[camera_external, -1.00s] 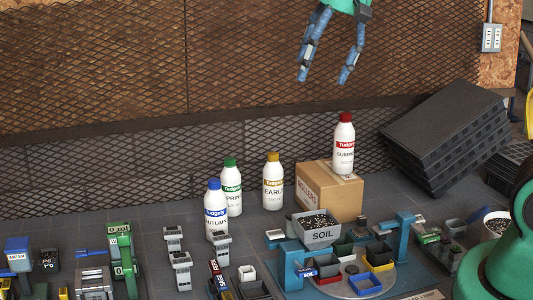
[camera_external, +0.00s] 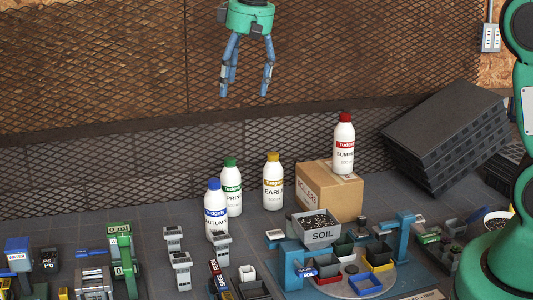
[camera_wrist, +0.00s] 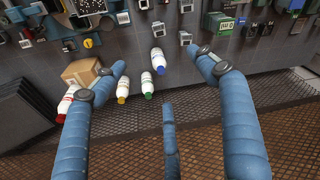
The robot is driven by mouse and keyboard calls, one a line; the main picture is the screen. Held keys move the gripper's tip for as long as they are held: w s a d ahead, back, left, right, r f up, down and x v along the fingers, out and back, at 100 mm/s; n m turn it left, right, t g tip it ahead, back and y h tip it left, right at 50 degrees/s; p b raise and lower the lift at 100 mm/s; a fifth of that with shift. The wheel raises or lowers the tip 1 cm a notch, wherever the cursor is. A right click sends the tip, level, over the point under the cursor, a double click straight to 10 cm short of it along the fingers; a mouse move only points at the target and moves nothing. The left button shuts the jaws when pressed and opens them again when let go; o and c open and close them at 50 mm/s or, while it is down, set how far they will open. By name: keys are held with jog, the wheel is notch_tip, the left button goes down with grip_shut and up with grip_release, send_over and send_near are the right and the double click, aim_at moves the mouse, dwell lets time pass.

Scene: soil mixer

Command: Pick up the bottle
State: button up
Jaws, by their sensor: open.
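Several white bottles stand at the back of the bench. The blue-capped bottle (camera_external: 215,212) and the green-capped bottle (camera_external: 231,188) are close together at the left. The yellow-capped bottle (camera_external: 272,182) stands right of them, and the red-capped bottle (camera_external: 343,146) stands on a cardboard box (camera_external: 322,192). My gripper (camera_external: 246,94) is open and empty, high above the blue-, green- and yellow-capped bottles. In the wrist view, my gripper's blue fingers (camera_wrist: 160,62) are spread, with the blue-capped (camera_wrist: 158,62), green-capped (camera_wrist: 147,84) and yellow-capped (camera_wrist: 122,91) bottles between them. I cannot tell which bottle is meant.
A soil tray (camera_external: 317,238) sits on a blue-framed mixer in front of the box. Black trays (camera_external: 440,125) are stacked at the right. A metal mesh wall (camera_external: 110,160) runs behind the bottles. Small machines (camera_external: 122,255) stand at the front left.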

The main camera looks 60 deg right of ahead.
jog(key=w+d+f+g+p, duration=0.1)
jog(key=w+d+f, duration=0.5)
jog(key=w+f, duration=0.5)
jog(key=m+g+p, duration=0.1)
jog(key=p, duration=0.1)
send_over(215, 181)
notch_tip(215, 181, down, 15)
jog(key=shift+a+f, duration=0.1)
jog(key=shift+w+d+f, duration=0.1)
jog(key=shift+d+f, duration=0.1)
jog(key=shift+f, duration=0.3)
jog(key=shift+f, duration=0.1)
jog(key=shift+f, duration=4.2)
jog(key=shift+f, duration=0.15)
jog(key=shift+f, duration=2.45)
